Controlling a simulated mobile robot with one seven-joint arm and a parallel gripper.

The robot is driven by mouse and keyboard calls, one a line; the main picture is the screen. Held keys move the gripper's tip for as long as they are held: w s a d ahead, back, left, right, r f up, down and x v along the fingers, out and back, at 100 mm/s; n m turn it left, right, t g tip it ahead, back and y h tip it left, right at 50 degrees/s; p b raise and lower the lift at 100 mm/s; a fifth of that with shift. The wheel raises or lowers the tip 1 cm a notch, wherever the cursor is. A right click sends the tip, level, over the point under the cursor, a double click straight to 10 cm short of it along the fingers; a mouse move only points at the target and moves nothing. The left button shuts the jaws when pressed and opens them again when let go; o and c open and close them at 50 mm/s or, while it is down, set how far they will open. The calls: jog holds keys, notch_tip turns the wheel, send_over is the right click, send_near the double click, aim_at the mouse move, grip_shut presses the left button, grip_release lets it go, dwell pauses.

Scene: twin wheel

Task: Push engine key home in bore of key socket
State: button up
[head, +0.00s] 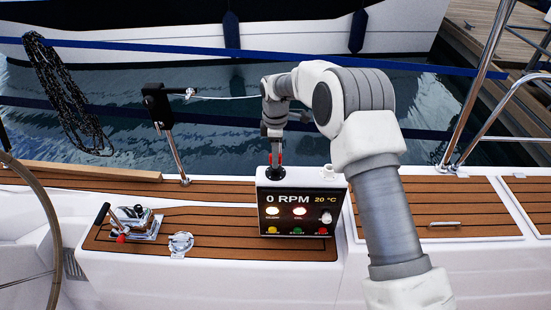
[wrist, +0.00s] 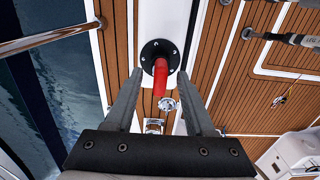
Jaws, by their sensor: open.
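The engine key, a red cylinder (wrist: 161,78), stands in the black round flange of the key socket (wrist: 151,52) in the wrist view. The flange has small bolts and sits on a white surface. How deep the key is in the bore cannot be told. My gripper (wrist: 160,75) is open, its two grey fingers on either side of the key with visible gaps. In the head view my gripper (head: 276,153) points down over the socket (head: 275,174) on top of the console. Only bits of red show around the fingers there.
The console panel (head: 297,207) reads 0 RPM and 20 °C, with two lit lamps and coloured buttons. A lever unit (head: 137,222) with a red knob and a round chrome fitting (head: 181,244) stand at left. A metal post (head: 175,150) rises behind.

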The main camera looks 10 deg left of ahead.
notch_tip(320, 180, up, 16)
jog(key=shift+f, duration=0.25)
jog(key=s+d+r+m+t, duration=0.3)
jog(key=s+d+r+m, duration=0.75)
jog(key=d+r, duration=0.55)
jog(key=s+d+f+m+t, duration=0.1)
jog(key=s+d+m, duration=0.4)
jog(key=s, duration=0.6)
jog(key=s+d+f+m+t, duration=0.1)
jog(key=s+d+f+m, duration=0.3)
jog(key=s+d, duration=0.4)
jog(key=s, duration=0.3)
jog(key=shift+s+m+t, duration=0.15)
jog(key=shift+m+t, duration=0.15)
jog(key=shift+m, duration=0.05)
